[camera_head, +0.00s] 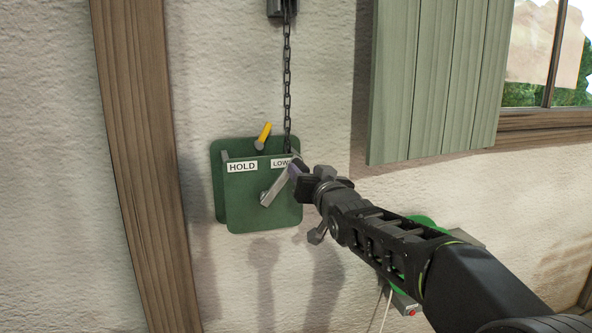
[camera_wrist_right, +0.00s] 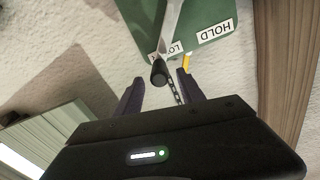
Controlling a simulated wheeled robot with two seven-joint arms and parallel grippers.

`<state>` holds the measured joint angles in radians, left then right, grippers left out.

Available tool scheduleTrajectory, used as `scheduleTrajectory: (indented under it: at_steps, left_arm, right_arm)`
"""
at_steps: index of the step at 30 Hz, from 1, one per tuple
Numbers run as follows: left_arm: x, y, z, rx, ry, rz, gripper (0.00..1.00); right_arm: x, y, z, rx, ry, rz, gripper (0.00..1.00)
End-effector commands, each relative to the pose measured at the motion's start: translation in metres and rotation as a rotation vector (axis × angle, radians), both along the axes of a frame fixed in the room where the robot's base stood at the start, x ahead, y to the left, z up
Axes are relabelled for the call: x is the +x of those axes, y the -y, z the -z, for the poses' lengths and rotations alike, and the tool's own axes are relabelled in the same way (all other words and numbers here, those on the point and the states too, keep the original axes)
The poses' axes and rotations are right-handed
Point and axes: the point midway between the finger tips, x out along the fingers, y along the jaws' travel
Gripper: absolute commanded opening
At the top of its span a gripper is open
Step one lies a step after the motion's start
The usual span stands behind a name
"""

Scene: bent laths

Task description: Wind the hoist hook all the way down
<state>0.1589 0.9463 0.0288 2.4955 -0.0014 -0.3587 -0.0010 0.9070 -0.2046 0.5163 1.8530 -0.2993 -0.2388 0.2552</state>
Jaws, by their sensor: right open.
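The green hoist box (camera_head: 238,212) is fixed to the wall, with a "HOLD" label (camera_head: 242,167) and a partly hidden label starting "LOW" (camera_head: 280,162). A yellow-tipped lever (camera_head: 264,133) stands at its top, leaning slightly right. A grey crank arm (camera_head: 274,191) slants up and right from the box front. My right gripper (camera_head: 300,177) is open at the crank's outer end. In the right wrist view the dark crank knob (camera_wrist_right: 158,73) shows between the open fingers (camera_wrist_right: 160,80); whether they touch it is unclear. The hook is not in view. My left gripper is not in view.
A chain (camera_head: 287,75) runs up from the box to a dark bracket (camera_head: 282,7). A wooden post (camera_head: 150,150) stands left and a green shutter (camera_head: 435,85) hangs upper right. Behind my right forearm a green thing (camera_head: 425,222) is partly hidden.

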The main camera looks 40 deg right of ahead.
Motion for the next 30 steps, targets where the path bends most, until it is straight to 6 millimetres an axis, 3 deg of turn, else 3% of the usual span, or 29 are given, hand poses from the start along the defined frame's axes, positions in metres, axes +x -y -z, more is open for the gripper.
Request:
scheduleTrajectory:
  at_steps: [11,24,30]
  left_arm:
    - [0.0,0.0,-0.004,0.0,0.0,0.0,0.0]
    - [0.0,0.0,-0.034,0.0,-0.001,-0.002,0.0]
    - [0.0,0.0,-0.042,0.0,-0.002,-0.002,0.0]
  right_arm:
    - [0.007,0.002,0.001,0.003,-0.004,-0.002,0.46]
    - [0.058,0.02,-0.003,0.008,-0.002,-0.004,0.46]
    - [0.073,0.025,0.0,0.005,-0.001,-0.003,0.46]
